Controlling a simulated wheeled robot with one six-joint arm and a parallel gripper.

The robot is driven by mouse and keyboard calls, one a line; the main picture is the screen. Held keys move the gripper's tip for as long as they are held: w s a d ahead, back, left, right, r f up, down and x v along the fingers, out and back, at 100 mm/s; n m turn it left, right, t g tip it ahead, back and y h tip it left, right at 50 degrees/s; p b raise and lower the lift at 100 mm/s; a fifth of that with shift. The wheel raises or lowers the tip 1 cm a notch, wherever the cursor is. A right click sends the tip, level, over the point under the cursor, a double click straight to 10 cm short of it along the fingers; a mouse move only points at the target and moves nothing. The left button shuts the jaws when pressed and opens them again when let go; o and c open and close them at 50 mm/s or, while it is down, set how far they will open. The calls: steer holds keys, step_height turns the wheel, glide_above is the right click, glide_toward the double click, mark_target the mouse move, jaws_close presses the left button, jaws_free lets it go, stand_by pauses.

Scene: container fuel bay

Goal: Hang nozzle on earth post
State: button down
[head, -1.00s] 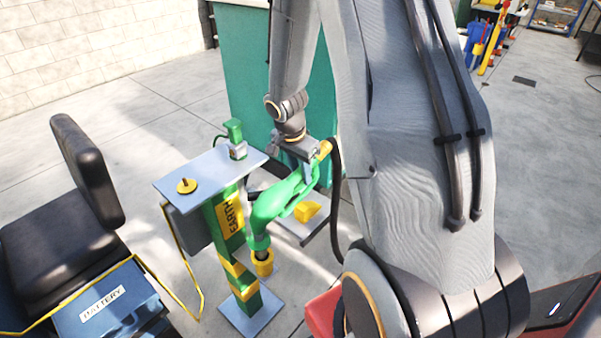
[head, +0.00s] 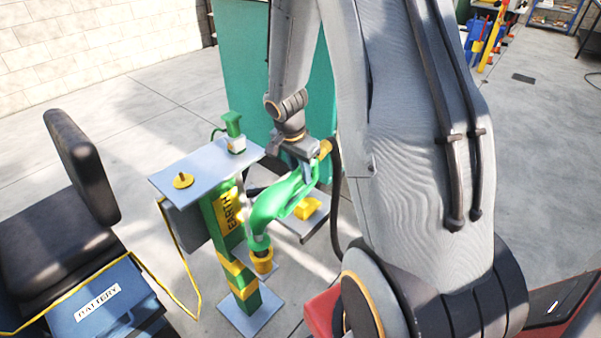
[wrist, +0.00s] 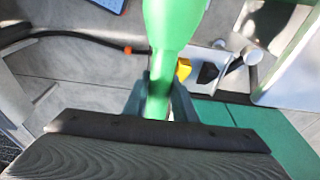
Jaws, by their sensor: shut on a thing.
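The green nozzle (head: 273,207) hangs from my gripper (head: 305,172), its yellow-collared spout pointing down. My gripper is shut on the nozzle's green body, which also fills the top middle of the wrist view (wrist: 174,25); there the two fingers of my gripper (wrist: 159,95) press its sides. The earth post (head: 226,222) is green with yellow bands and an EARTH label, on a grey base plate. The nozzle is in front of and to the right of the post in the head view; I cannot tell whether they touch.
A black seat (head: 60,210) and a blue BATTERY box (head: 105,300) stand at left. A teal cabinet (head: 240,60) stands behind. A black hose runs from the nozzle.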

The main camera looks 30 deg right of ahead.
mark_target(301, 185)
steer(key=shift+a+b+x, duration=0.2)
steer(key=shift+b+x, duration=0.8)
steer(key=shift+b, duration=0.1)
steer(key=shift+a+b+x, duration=0.15)
steer(key=shift+b+x, duration=0.8)
steer(key=shift+b, duration=0.15)
steer(key=shift+s, duration=0.15)
steer(key=c, duration=1.4)
jaws_free()
steer(key=shift+v, duration=3.85)
